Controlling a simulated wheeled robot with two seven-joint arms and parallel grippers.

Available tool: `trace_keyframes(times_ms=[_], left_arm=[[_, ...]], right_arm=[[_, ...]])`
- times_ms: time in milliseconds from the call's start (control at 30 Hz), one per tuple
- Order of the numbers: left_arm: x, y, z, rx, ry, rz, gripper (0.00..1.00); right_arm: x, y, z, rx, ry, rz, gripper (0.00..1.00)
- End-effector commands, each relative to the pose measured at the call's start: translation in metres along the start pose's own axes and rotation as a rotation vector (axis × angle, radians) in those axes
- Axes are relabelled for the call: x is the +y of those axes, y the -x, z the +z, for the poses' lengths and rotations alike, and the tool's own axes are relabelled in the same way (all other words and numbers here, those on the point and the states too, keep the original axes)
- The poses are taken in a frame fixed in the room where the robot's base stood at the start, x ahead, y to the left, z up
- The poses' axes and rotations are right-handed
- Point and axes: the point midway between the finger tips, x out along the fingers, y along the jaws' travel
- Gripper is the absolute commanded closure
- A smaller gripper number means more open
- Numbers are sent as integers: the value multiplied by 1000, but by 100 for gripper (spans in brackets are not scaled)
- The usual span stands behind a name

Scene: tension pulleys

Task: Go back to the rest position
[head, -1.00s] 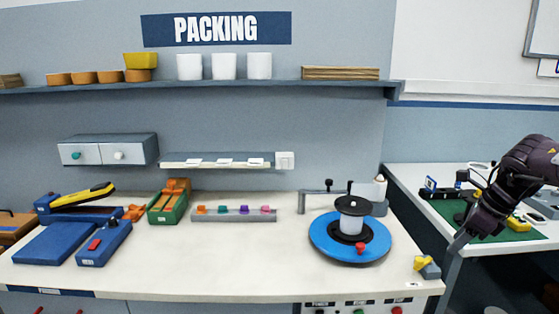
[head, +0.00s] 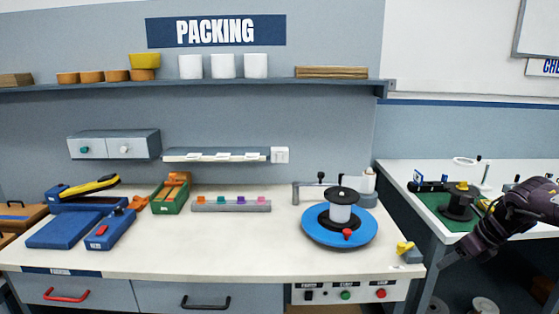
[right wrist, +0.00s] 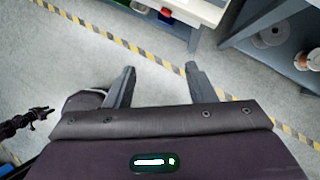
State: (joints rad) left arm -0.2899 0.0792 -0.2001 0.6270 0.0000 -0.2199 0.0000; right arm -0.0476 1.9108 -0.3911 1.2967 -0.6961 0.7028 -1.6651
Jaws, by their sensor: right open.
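My right gripper (head: 450,259) is dark, with grey fingers, and comes in from the right edge of the head view. It is in the air in front of the gap between the packing bench and the side table. In the right wrist view its two fingers (right wrist: 159,80) stand apart with nothing between them, above the floor. A dark, claw-like part at the left edge of the right wrist view looks like my left gripper (right wrist: 36,117); it is too small to tell its jaws. My left arm does not show in the head view.
The packing bench (head: 200,262) carries a blue turntable with a spool (head: 339,226), a coloured-peg rail (head: 230,205) and blue tools at left. The side table (head: 405,178) holds a green mat with parts. The floor (right wrist: 95,60) under my right gripper is clear, with striped tape.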

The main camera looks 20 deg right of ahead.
Motion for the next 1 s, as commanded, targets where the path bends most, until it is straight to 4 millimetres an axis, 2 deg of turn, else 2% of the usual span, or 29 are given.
trace_keyframes(times_ms=[167,267,367,533,600,667,767,800,867,1000], left_arm=[[1,0,5,-7,0,1,64],[2,0,11,-16,0,2,64],[2,0,14,-20,0,2,64],[2,0,14,-20,0,2,64],[2,0,14,-20,0,2,64],[2,0,14,-20,0,2,64],[2,0,14,-20,0,2,64],[2,0,14,-20,0,2,64],[2,0,14,-20,0,2,64],[2,0,13,-19,0,2,64]], right_arm=[[-13,-54,-23,-72,-218,15,50],[-21,-95,-46,-121,-403,23,50],[-26,-148,-80,-174,-649,27,50],[-16,-239,-158,-240,-1117,19,50],[-4,-276,-195,-256,-1318,7,50],[11,-304,-229,-264,-1484,-10,50],[42,-347,-284,-269,-1748,-47,50],[57,-362,-307,-268,-1849,-67,50],[82,-382,-340,-265,-1996,-99,50],[151,-421,-413,-249,-2315,-200,50]])
